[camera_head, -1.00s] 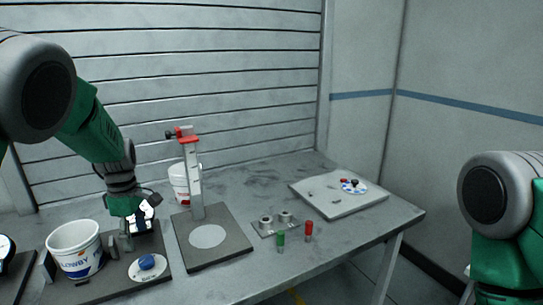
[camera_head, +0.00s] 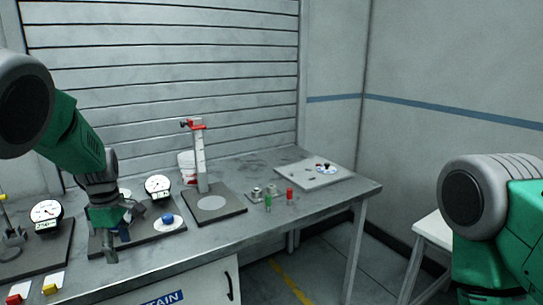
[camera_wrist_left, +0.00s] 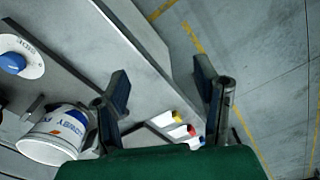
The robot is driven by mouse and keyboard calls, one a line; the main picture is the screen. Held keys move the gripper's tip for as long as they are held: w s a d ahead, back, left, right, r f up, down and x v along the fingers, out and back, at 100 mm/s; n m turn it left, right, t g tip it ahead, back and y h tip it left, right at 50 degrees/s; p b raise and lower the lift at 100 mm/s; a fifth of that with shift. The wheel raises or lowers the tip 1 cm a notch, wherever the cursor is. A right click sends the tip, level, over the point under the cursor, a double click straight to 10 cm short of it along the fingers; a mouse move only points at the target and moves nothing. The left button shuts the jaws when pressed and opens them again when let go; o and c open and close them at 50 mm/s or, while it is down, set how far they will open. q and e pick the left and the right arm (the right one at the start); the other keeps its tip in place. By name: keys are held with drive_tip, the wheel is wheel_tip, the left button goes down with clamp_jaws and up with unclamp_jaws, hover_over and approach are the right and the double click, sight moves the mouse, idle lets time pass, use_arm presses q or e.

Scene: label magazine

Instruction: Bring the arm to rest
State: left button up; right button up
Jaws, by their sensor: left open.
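My left arm comes in from the left in the head view, and its gripper (camera_head: 110,257) hangs down at the front edge of the table, by the dark plate with the blue button. In the left wrist view the two fingers of the gripper (camera_wrist_left: 162,78) are apart with nothing between them. The white bucket with blue lettering (camera_wrist_left: 58,138) is left of the fingers there and apart from them; the arm mostly hides its place in the head view. My right arm shows only its upper part at the right edge; its gripper is out of view.
A blue button (camera_head: 168,218), a round gauge (camera_head: 158,186) and a stand with a red clamp (camera_head: 200,165) are on the table (camera_head: 262,222). Green (camera_head: 268,203) and red (camera_head: 290,196) pegs stand farther right. Open floor (camera_head: 290,262) lies before the table.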

use_arm(q)
drive_tip(key=s+f+m+y+b, duration=0.1)
drive_tip(key=s+f+m+b, duration=0.35)
drive_tip(key=s+f, duration=0.75)
drive_tip(key=s+f+m+y+b, duration=0.1)
drive_tip(key=s+f+m+b, duration=0.4)
drive_tip(key=f, duration=1.1)
drive_tip(key=s+d+f+m+b, duration=0.1)
drive_tip(key=s+d+f+m, duration=0.1)
drive_tip(key=s, duration=0.5)
drive_tip(key=s+d+f+m+h+b, duration=0.1)
drive_tip(key=s+d+m, duration=0.3)
drive_tip(key=s, duration=0.4)
drive_tip(key=s+d+f+m+h, duration=0.1)
drive_tip(key=s+d+f+m, duration=0.1)
drive_tip(key=s, duration=0.6)
drive_tip(key=shift+d+f+m+t+b, duration=0.3)
drive_tip(key=shift+d+f+m+b, duration=0.1)
drive_tip(key=shift+f+m, duration=0.65)
use_arm(e)
wheel_tip(320, 180, down, 12)
drive_tip(key=shift+s+f, duration=0.15)
drive_tip(key=shift+s, duration=0.15)
use_arm(q)
drive_tip(key=shift+r, duration=0.1)
drive_tip(key=shift+c, duration=0.4)
